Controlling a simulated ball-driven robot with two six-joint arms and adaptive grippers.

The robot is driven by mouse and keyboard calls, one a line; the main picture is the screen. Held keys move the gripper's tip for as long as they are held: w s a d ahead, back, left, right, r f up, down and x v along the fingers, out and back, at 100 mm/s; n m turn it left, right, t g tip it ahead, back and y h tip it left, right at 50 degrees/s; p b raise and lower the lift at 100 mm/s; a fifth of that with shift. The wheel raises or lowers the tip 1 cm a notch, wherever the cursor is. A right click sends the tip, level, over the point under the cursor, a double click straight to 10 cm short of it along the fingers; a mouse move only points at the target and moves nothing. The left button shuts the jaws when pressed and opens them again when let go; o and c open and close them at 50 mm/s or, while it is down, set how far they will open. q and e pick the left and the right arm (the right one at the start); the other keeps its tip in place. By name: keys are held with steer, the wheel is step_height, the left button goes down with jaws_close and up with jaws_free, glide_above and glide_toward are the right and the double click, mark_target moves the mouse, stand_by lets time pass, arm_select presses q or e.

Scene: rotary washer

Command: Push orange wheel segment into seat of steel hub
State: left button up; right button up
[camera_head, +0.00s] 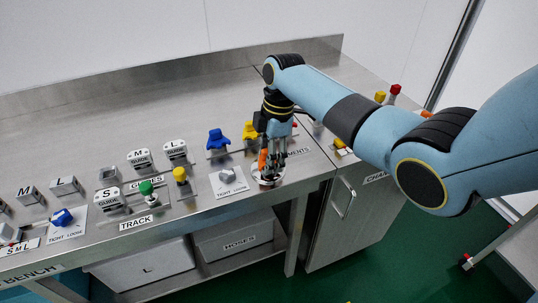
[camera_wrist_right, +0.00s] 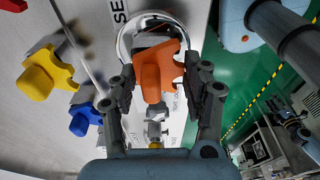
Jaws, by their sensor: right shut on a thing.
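The orange wheel segment (camera_head: 263,160) is in my right gripper (camera_head: 272,160) at the right front of the steel bench. In the right wrist view the orange segment (camera_wrist_right: 152,72) sits between the two dark fingers of the right gripper (camera_wrist_right: 160,85). The round steel hub (camera_head: 268,180) is directly below the fingers. In the right wrist view the hub's bright rim (camera_wrist_right: 126,42) shows behind the segment, which covers much of it. I cannot tell whether the segment touches the seat. My left gripper is not in view.
A blue segment (camera_head: 217,140) and a yellow segment (camera_head: 249,132) stand behind and left of the hub. A clamp on a white TIGHT/LOOSE plate (camera_head: 229,182) is close to its left. Labelled gauge blocks and knobs fill the left. The bench's front edge (camera_head: 311,181) is near the hub.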

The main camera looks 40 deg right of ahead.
steer(key=o, duration=1.5)
step_height(320, 180, up, 12)
steer(key=d, duration=0.1)
steer(key=shift+s+d, duration=0.2)
steer(key=shift+d, duration=0.15)
